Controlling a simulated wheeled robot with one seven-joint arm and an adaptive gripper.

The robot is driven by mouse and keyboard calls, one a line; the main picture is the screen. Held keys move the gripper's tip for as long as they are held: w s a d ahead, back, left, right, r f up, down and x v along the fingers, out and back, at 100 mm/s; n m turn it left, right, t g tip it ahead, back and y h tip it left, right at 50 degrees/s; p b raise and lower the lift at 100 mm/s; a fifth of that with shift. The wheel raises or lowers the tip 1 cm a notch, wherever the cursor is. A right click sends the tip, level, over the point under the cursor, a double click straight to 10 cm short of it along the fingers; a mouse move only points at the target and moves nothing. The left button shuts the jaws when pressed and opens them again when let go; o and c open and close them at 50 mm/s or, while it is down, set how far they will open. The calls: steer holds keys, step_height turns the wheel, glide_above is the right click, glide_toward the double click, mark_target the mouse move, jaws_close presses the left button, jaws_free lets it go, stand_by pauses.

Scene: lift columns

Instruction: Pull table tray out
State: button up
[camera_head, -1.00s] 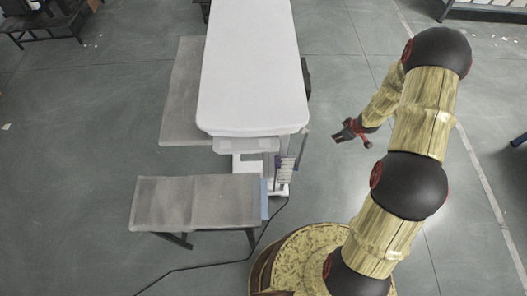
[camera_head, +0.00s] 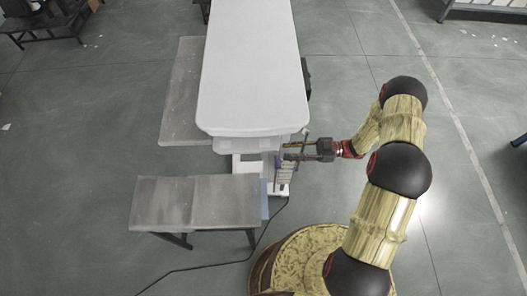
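The white table (camera_head: 252,70) is long with rounded corners and runs away from me. Under its near end a pale tray (camera_head: 245,146) shows a narrow front edge; most of it is hidden by the table top. My gripper (camera_head: 287,151) is at the right side of the table's near end, pointing left. Its two fingers look apart, with their tips close to a thin upright post at the table's corner. I cannot tell whether they touch the post or the tray.
A grey bench (camera_head: 195,203) stands in front of the table at the left, and a longer grey platform (camera_head: 185,95) lies along its left side. A dark cable (camera_head: 225,264) runs across the floor. The floor to the right is mostly clear.

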mark_target(263, 152)
steer(key=a, duration=0.5)
steer(key=a+b, duration=0.1)
steer(key=a, duration=0.4)
steer(key=shift+w+a, duration=0.2)
steer(key=shift+a, duration=0.1)
steer(key=shift+c, duration=1.1)
steer(key=c, duration=0.4)
jaws_close()
